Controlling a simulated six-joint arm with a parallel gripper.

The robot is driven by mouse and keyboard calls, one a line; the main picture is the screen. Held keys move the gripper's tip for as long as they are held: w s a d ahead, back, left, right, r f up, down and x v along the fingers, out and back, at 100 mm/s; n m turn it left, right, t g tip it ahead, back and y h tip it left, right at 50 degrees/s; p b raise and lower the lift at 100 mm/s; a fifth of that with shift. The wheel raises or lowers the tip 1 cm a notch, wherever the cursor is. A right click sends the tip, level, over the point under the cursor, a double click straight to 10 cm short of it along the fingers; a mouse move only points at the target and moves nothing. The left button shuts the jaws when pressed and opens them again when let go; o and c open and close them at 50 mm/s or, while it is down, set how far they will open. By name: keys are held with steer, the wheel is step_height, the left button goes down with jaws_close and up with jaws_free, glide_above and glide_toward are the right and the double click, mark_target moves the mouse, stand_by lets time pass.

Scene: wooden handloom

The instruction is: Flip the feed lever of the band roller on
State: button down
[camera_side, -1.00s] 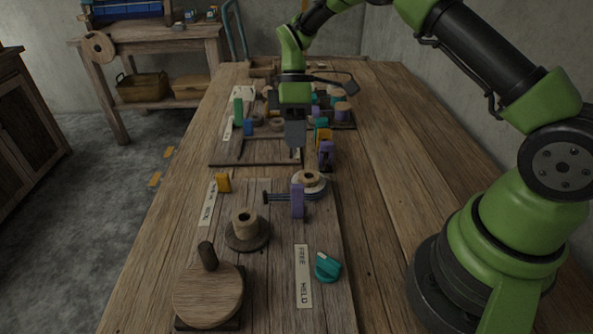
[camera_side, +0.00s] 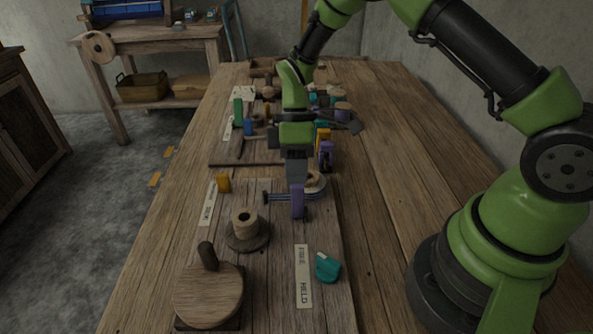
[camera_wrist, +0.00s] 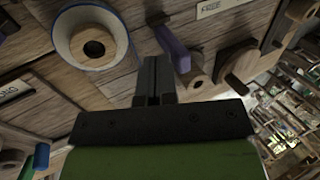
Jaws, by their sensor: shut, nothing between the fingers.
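A purple upright lever (camera_side: 298,202) stands on the near board beside a white-rimmed spool (camera_side: 317,183). In the wrist view the purple lever (camera_wrist: 172,46) is just beyond my fingertips, and the white-rimmed spool (camera_wrist: 60,40) is to their left. My gripper (camera_side: 297,180) is shut and empty, pointing down behind the lever; its fingers also show in the wrist view (camera_wrist: 153,70). Whether it touches the lever I cannot tell. A teal knob (camera_side: 327,268) sits by a label (camera_side: 303,276) reading FREE and HELD. No readable label names the band roller.
Another purple part (camera_side: 326,157) and several coloured parts stand behind. The bench to the right is clear.

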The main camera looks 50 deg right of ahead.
mark_target(297, 208)
steer(key=shift+a, duration=0.1)
steer(key=shift+s+a+r+t+h, duration=0.1)
steer(key=shift+s+t+h, duration=0.1)
steer(key=shift+t+h, duration=0.1)
steer(key=shift+s+a, duration=0.1)
steer(key=shift+a, duration=0.05)
steer(key=shift+s+a+r+t+h, duration=0.2)
steer(key=shift+s+a+t+h, duration=0.3)
steer(key=shift+t+h, duration=0.2)
steer(key=shift+s+a, duration=0.6)
steer(key=shift+s, duration=0.05)
steer(key=shift+f, duration=0.1)
